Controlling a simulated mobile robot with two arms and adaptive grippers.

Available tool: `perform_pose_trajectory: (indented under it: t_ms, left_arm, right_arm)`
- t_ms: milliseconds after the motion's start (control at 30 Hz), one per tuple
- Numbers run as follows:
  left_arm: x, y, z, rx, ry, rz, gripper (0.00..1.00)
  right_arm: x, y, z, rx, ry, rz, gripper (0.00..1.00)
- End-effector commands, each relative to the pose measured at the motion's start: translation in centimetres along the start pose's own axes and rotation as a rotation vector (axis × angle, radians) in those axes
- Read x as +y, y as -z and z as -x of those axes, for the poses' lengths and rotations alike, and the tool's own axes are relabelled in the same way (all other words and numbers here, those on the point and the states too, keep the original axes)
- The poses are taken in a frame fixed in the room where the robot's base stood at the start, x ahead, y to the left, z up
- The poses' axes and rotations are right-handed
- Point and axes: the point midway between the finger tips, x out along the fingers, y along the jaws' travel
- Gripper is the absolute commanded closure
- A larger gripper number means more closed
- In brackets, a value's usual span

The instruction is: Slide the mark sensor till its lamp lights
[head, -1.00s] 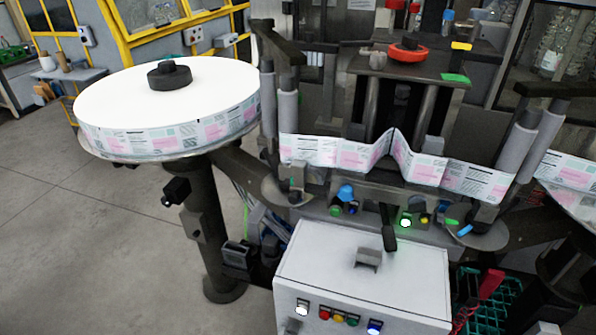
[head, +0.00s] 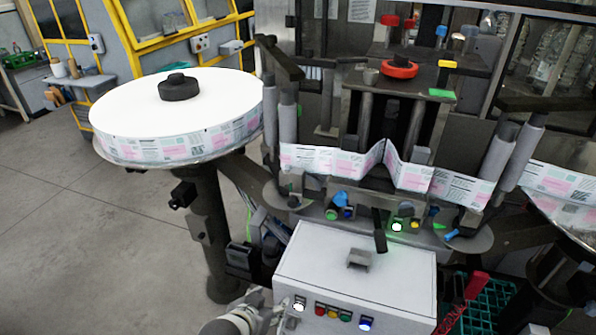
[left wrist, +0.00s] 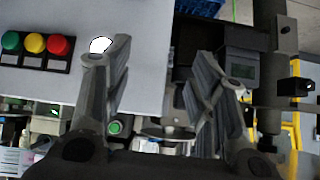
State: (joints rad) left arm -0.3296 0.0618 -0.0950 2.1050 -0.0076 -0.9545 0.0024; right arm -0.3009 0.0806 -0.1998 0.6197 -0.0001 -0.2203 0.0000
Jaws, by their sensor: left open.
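My left gripper (head: 268,304) comes in at the bottom of the head view, beside the front left corner of the white control box. In the left wrist view its two fingers (left wrist: 160,72) stand apart with nothing between them, near the white lit button (left wrist: 100,45). The label web (head: 335,160) runs across the machine between the rollers. Below it, a bar carries a blue knob (head: 341,198), a green lit lamp (head: 397,226) and a dark lever (head: 380,231). I cannot tell for certain which part is the mark sensor. My right gripper is not seen.
The white control box (head: 350,270) has a row of coloured buttons on its front. A large label reel (head: 180,115) stands left on a dark post with a black block (head: 182,195). A green crate (head: 490,300) is at lower right. Floor at left is clear.

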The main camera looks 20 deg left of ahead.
Motion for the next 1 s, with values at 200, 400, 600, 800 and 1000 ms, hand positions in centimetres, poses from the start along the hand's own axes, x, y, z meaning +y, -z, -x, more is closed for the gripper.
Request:
perform_pose_trajectory:
  t_ms: [200, 400, 600, 800, 1000]
  left_arm:
    - [-1.2, 11.4, 3.3, 0.293, 0.025, 0.026, 0.48]
    - [-2.1, 19.2, 3.5, 0.554, 0.043, 0.046, 0.48]
    - [-2.7, 23.9, 4.3, 0.727, 0.055, 0.058, 0.48]
    - [-2.9, 25.2, 4.0, 0.756, 0.057, 0.06, 0.48]
    - [-3.0, 27.1, 2.1, 0.754, 0.057, 0.059, 0.48]
  right_arm:
    - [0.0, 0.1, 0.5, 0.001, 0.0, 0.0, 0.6]
    - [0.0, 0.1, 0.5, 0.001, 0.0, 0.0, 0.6]
    - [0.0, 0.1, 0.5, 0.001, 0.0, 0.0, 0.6]
    - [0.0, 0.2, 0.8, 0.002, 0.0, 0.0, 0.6]
    - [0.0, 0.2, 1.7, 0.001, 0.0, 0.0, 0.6]
